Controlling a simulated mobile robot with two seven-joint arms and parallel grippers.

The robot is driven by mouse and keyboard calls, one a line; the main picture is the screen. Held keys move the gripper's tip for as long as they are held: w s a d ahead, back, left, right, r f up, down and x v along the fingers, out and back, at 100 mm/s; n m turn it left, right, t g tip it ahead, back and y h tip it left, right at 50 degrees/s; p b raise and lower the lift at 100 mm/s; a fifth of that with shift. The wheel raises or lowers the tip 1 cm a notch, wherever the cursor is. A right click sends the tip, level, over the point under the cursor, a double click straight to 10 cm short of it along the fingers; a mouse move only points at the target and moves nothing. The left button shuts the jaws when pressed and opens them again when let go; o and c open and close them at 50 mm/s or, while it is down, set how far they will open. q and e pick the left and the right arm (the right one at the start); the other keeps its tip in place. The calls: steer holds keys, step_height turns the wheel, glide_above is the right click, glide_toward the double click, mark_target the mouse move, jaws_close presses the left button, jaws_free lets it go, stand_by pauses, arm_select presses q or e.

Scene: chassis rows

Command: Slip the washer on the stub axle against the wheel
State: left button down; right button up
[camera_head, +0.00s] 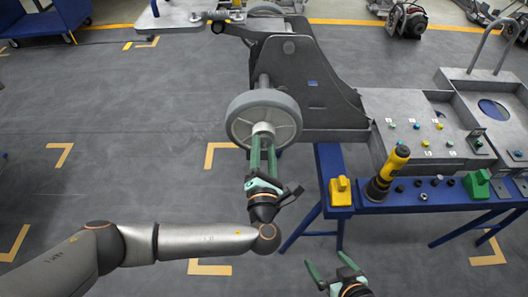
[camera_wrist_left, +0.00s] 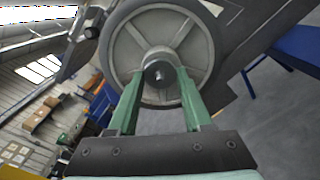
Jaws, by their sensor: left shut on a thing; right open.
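The wheel (camera_head: 240,128) is grey with a spoked hub, on the side of the dark chassis (camera_head: 310,90). It fills the upper middle of the left wrist view (camera_wrist_left: 122,50). My left gripper (camera_head: 263,137) has its green fingers pointing at the hub, shut on a small grey round piece (camera_wrist_left: 153,76) that I take for the washer. My right gripper (camera_head: 326,258) is open and empty at the bottom, away from the wheel.
A blue bench (camera_head: 385,207) stands right of the wheel, with a yellow-black tool (camera_head: 389,172), a yellow block (camera_head: 341,190), a green block (camera_head: 477,184) and several small dark parts. A grey panel (camera_head: 390,105) lies behind it. The floor left of the wheel is clear.

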arm_select(q)
steer(key=shift+w, duration=0.4)
steer(key=shift+c, duration=1.2)
jaws_free()
arm_select(e)
steer(key=shift+f, duration=0.1)
arm_select(q)
steer(key=s, duration=1.2)
steer(key=shift+s+p, duration=0.25)
steer(key=shift+p, duration=0.2)
arm_select(e)
steer(key=shift+s+d+r, duration=0.2)
steer(key=shift+d, duration=0.25)
